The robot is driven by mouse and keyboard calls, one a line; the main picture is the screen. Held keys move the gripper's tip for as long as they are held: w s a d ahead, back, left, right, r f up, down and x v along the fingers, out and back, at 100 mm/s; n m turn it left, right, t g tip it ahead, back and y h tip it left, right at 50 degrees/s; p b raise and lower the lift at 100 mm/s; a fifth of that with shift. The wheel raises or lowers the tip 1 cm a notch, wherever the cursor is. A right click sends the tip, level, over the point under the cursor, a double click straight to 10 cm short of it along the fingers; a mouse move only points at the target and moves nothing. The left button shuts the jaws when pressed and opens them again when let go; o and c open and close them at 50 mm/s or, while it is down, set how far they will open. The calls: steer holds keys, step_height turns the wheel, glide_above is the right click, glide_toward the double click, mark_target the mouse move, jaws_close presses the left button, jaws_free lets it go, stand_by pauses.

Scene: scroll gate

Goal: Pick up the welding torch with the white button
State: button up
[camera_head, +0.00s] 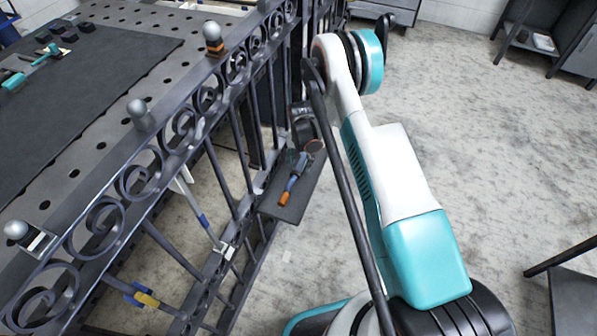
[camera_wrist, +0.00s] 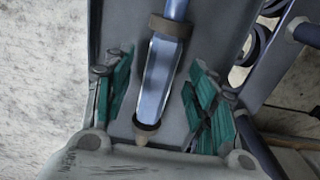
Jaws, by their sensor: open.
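A welding torch with a blue body and an orange end (camera_head: 288,190) lies on a small dark shelf (camera_head: 311,186) beside the gate. In the wrist view its blue handle (camera_wrist: 158,80) runs lengthwise between my finger pads, with a brown collar and a blunt tip toward the palm. My gripper (camera_wrist: 157,82) is open, with a teal pad on each side of the torch and a visible gap to both. In the head view my gripper (camera_head: 299,160) is over the far end of the torch and partly hides it. No white button can be made out.
A dark scrollwork metal gate (camera_head: 185,140) stands along the left of the shelf, close to my gripper. A perforated table (camera_head: 75,178) lies behind it, with a teal tool (camera_head: 17,80) on a dark mat. Blue-and-yellow clamps (camera_head: 146,298) sit low on the gate.

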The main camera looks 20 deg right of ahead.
mark_target(300, 163)
steer(key=shift+f, duration=0.8)
steer(key=shift+r, duration=0.1)
jaws_close()
step_height(300, 163, up, 20)
steer(key=p, duration=0.6)
steer(key=shift+p, duration=0.3)
